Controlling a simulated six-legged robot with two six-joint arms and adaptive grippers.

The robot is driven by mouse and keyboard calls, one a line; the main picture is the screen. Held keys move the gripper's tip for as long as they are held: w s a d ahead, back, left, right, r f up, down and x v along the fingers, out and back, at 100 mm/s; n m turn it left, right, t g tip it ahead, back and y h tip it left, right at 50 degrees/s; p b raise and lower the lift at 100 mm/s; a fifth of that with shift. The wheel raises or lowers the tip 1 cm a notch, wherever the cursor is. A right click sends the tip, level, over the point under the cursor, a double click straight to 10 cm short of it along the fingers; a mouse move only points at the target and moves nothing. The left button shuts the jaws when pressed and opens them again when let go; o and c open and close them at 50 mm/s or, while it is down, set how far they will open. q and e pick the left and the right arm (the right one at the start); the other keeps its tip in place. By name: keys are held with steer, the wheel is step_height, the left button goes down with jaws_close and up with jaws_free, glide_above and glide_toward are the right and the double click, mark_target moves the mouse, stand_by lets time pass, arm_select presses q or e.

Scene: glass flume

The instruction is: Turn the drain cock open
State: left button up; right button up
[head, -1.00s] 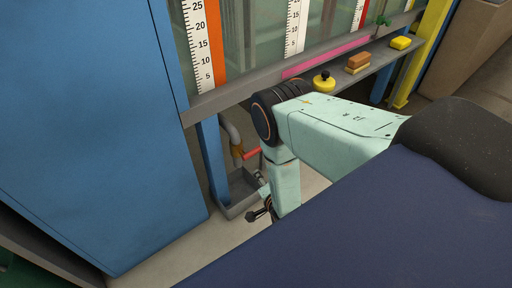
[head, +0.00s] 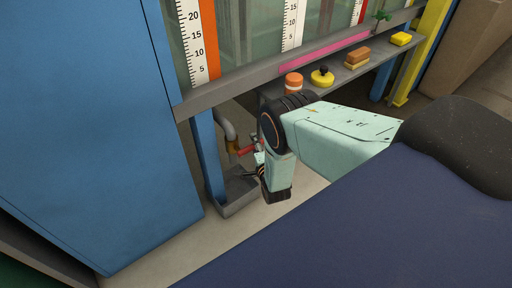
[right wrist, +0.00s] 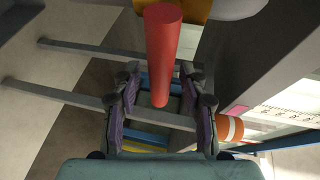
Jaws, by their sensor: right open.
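The drain cock has a brass body (head: 232,146) on a grey pipe elbow, with a red lever handle (head: 246,150) pointing right in the head view. My right gripper (head: 258,165) is at the handle's free end, partly hidden by its own wrist. In the right wrist view the red handle (right wrist: 163,50) reaches down between the two open fingers of my right gripper (right wrist: 164,82), with a gap on each side. The brass body (right wrist: 200,8) shows at the top edge. My left gripper is out of view.
A grey tray (head: 238,208) stands on the floor below the cock. A blue leg (head: 207,160) is left of it. The ledge above holds an orange-and-white jar (head: 293,84), a yellow knobbed item (head: 322,78), sponges (head: 356,56) and a yellow block (head: 401,39).

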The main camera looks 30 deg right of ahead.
steer(key=shift+w+d, duration=0.1)
steer(key=shift+c, duration=0.5)
jaws_close()
